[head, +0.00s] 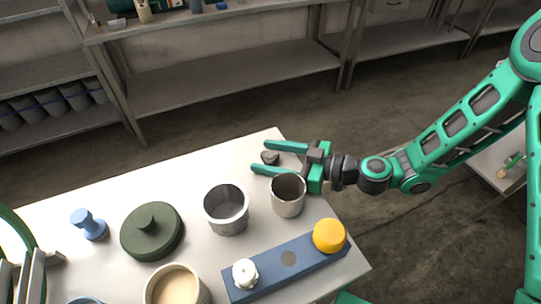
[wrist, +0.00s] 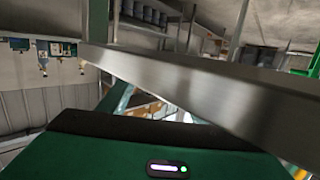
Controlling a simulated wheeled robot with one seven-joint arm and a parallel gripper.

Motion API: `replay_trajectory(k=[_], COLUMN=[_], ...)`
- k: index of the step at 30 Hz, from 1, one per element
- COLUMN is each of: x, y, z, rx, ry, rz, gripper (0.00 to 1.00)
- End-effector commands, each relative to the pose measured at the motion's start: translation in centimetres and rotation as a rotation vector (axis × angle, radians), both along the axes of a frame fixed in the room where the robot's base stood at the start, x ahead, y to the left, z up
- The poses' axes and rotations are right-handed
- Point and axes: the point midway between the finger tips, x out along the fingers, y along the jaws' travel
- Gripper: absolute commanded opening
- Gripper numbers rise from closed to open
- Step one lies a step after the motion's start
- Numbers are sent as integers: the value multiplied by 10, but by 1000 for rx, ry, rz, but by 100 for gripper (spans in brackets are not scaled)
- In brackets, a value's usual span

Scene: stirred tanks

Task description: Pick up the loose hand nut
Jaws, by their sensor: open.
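A small dark grey knob-shaped piece, which looks like the loose hand nut (head: 270,157), is near the far right corner of the white table in the head view. My gripper (head: 259,156) is open, with its two green fingers pointing left, one on each side of the nut. A gap shows between the nut and the fingers. I cannot tell how high the fingers are above the table. The wrist view does not show the nut or fingertips.
A metal cup (head: 288,194) stands close below my gripper, with a wider metal pot (head: 227,209) to its left. A blue block (head: 266,277) carries a yellow knob (head: 329,236) and a white knob (head: 245,273). A dark green lid (head: 152,231) and a blue knob (head: 89,225) are further left.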

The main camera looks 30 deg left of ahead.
Motion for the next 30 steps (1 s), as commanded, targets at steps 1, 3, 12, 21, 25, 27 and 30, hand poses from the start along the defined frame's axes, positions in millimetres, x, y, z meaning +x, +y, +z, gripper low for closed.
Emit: replay_trajectory(k=[1, 3, 12, 21, 25, 27, 30], x=[0, 0, 0, 0, 0, 0, 0], y=[0, 0, -1, -1, -1, -1, -1], z=[0, 0, 0, 5, 16, 23, 36], rx=[0, 0, 0, 1, 1, 1, 1], ry=[0, 0, 0, 0, -2, -2, -3], rz=[0, 0, 0, 0, 0, 0, 0], gripper=[58, 51, 14, 14, 14, 14, 14])
